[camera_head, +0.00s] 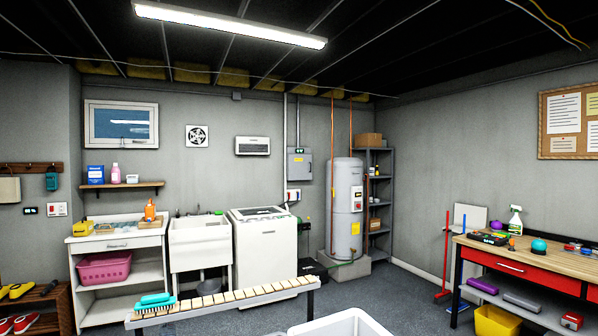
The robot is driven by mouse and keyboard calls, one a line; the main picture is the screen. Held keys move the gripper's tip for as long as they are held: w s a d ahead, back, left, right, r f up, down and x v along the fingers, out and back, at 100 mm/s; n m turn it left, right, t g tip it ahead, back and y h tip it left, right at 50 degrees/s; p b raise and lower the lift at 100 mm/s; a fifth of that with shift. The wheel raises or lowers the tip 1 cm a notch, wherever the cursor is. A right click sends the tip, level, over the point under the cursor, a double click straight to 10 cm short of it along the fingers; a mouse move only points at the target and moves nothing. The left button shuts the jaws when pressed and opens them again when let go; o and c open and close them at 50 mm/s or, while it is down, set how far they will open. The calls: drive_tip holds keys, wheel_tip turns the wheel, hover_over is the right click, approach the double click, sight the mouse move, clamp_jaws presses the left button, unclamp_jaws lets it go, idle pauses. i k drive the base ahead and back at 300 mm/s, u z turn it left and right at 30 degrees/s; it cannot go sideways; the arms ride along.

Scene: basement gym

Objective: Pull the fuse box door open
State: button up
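The fuse box (299,164) is a small grey metal box on the back wall, left of the water heater. Conduits run up from its top to the ceiling. Its door looks shut and bears a yellow label and a dark strip near the top. The box is far off and small, so its handle and hinge side cannot be made out. My gripper and arm are not in view.
The water heater (347,210) stands on a low block right of the fuse box. A white washer (262,250) is below left. A slatted bench (225,300) and a white bin (340,323) are in front. A workbench (520,262) is right.

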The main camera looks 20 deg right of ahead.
sight(300, 166)
drive_tip(key=z, duration=2.3)
drive_tip(key=i, duration=4.45)
drive_tip(key=u, duration=2.15)
drive_tip(key=i, duration=4.15)
